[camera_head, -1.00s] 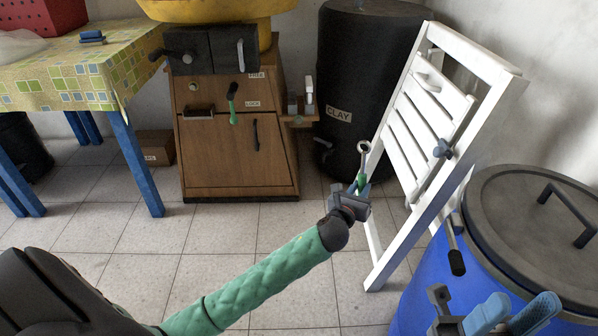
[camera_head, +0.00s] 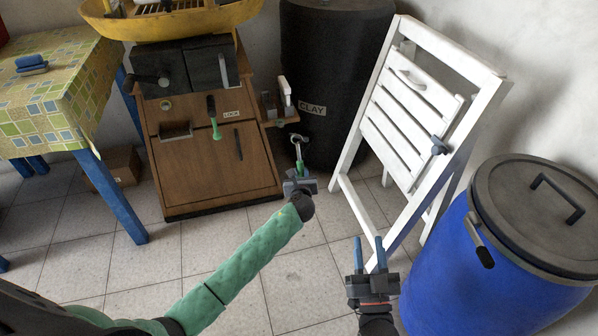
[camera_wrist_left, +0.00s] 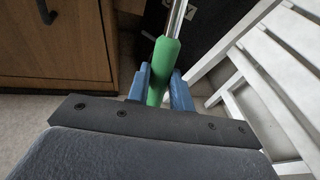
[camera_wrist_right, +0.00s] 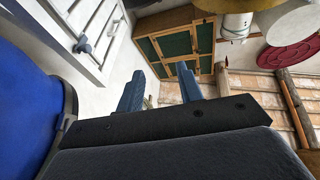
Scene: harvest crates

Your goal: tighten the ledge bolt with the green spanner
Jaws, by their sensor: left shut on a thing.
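The green spanner (camera_head: 300,165) has a green grip and a metal shaft with a ring end pointing up. My left gripper (camera_head: 300,180) is shut on its green grip, which also shows between the fingers in the left wrist view (camera_wrist_left: 165,65). The spanner is in front of the dark clay barrel, below and right of a small wooden ledge (camera_head: 284,122) on the cabinet's right side. Small grey and white fittings (camera_head: 286,93) stand on the ledge; I cannot tell which is the bolt. The ring is apart from them. My right gripper (camera_head: 368,245) is open and empty near the white chair.
The wooden cabinet (camera_head: 195,185) carries a green-handled lever (camera_head: 213,118). The clay barrel (camera_head: 335,60) stands behind. The folded white chair (camera_head: 350,200) and blue barrel (camera_head: 450,265) are on the right. A cloth-covered table (camera_head: 60,100) is at left. The floor between is clear.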

